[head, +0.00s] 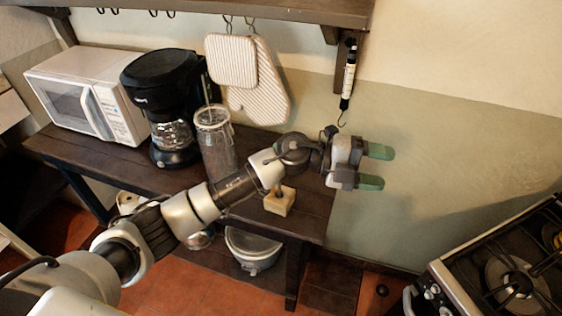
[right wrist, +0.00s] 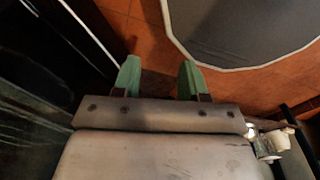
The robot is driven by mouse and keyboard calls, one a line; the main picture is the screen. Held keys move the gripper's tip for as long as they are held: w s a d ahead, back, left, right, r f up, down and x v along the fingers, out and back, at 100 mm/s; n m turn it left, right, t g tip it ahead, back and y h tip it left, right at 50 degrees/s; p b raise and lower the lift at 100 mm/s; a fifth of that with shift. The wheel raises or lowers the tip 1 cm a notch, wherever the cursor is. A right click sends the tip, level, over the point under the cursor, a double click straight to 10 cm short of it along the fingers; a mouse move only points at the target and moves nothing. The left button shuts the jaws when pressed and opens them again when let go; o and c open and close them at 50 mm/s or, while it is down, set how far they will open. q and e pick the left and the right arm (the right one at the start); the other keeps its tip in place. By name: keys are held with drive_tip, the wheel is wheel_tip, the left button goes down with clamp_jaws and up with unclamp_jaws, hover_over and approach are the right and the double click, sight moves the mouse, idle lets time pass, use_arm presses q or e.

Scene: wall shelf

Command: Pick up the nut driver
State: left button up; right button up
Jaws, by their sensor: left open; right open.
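I cannot make out the nut driver for certain. A light wooden block (head: 279,204) with a short dark piece on top stands near the right end of the dark table, partly behind my left arm; what the dark piece is, I cannot tell. A slim black-and-white tool (head: 349,75) with a hook at its lower end hangs from the shelf's right end. My left gripper (head: 375,167) is open and empty, right of the block and below the hanging tool, its green fingertips pointing right. My right gripper (right wrist: 159,78) is open and empty above the floor in the right wrist view.
The dark table (head: 318,203) holds a white microwave (head: 88,94), a black coffee maker (head: 165,85) and a glass jar (head: 216,145). Striped oven mitts (head: 255,85) hang above. A grey bin (head: 252,250) is beneath. A stove (head: 500,270) stands right, with open space between.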

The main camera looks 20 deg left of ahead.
use_arm(q)
drive_tip(key=w+a+r+y, duration=0.1)
drive_tip(key=w+a+y, duration=0.1)
drive_tip(key=a+y, duration=0.4)
drive_tip(key=w+a+r+g+y, duration=0.1)
drive_tip(key=w+a+y, duration=0.2)
drive_tip(key=a+y, duration=0.2)
drive_tip(key=w+a+r+y, duration=0.1)
drive_tip(key=w+a+y, duration=0.1)
drive_tip(key=a+y, duration=0.4)
drive_tip(key=shift+w+a+m+g+y+p, duration=0.1)
drive_tip(key=shift+a+m+g+y+p, duration=0.1)
drive_tip(key=shift+a, duration=1)
drive_tip(key=shift+w+a+m+g+y+p, duration=0.1)
drive_tip(key=shift+a+m+p, duration=0.1)
drive_tip(key=shift+a, duration=0.95)
drive_tip(key=shift+a+f, duration=0.1)
drive_tip(key=shift+f, duration=0.2)
wheel_tip(320, 180, down, 4)
drive_tip(key=shift+f+p, duration=0.25)
drive_tip(key=shift+p, duration=0.65)
drive_tip(key=shift+f, duration=0.2)
drive_tip(key=f+p, duration=0.2)
drive_tip(key=f, duration=0.1)
drive_tip(key=f+p, duration=0.1)
drive_tip(key=shift+s+f, duration=0.2)
drive_tip(key=shift+s, duration=0.15)
drive_tip(key=shift+f, duration=0.3)
clamp_jaws()
